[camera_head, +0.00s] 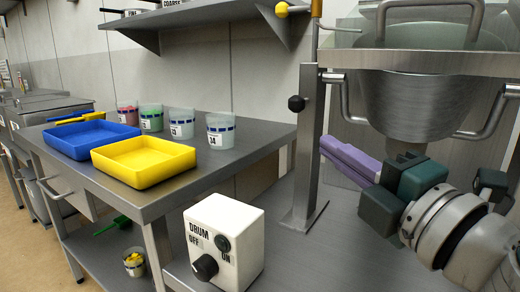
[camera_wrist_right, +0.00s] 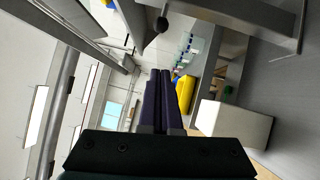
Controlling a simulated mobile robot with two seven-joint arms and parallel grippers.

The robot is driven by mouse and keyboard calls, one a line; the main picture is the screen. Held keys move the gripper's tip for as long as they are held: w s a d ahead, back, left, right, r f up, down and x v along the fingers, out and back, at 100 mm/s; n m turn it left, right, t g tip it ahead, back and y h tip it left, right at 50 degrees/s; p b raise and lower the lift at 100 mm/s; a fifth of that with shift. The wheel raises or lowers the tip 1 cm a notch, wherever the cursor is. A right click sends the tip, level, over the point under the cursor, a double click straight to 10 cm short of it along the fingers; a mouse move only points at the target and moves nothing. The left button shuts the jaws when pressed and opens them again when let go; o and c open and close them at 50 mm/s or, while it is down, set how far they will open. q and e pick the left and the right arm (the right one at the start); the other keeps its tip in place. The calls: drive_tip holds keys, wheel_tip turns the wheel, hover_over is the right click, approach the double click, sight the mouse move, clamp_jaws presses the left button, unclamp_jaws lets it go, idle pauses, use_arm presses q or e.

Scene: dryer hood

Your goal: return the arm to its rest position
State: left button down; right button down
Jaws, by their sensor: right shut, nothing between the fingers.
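My right gripper (camera_head: 330,146) comes in from the right in the head view, with purple fingers and a dark green body. In the right wrist view the two purple fingers of this gripper (camera_wrist_right: 160,75) lie side by side, shut, with nothing held. My left gripper is not in view.
A white drum control box (camera_head: 225,240) with a black knob stands on the lower steel bench. The steel post (camera_head: 305,140) rises beside my fingers. A yellow tray (camera_head: 145,172), a blue tray (camera_head: 75,147) and several labelled cups (camera_head: 222,131) stand on the left table.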

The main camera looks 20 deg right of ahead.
drive_tip(key=s+d+r+m+g+h+p, duration=0.6)
drive_tip(key=d+m+h+p, duration=0.1)
drive_tip(key=m+p, duration=0.55)
drive_tip(key=s+a+r+m+g+y+p, duration=0.1)
drive_tip(key=s+a+m+g+y+p, duration=0.2)
drive_tip(key=s+a+g+p, duration=0.35)
drive_tip(key=s+a+r+m+g+y+p, duration=0.2)
drive_tip(key=s+a+m+g+y+p, duration=0.15)
drive_tip(key=s+p, duration=0.55)
wheel_tip(320, 180, up, 34)
drive_tip(key=s+h+p, duration=0.1)
drive_tip(key=p, duration=3.1)
drive_tip(key=shift+s, duration=0.4)
drive_tip(key=shift+d+f, duration=0.1)
drive_tip(key=shift+f, duration=0.05)
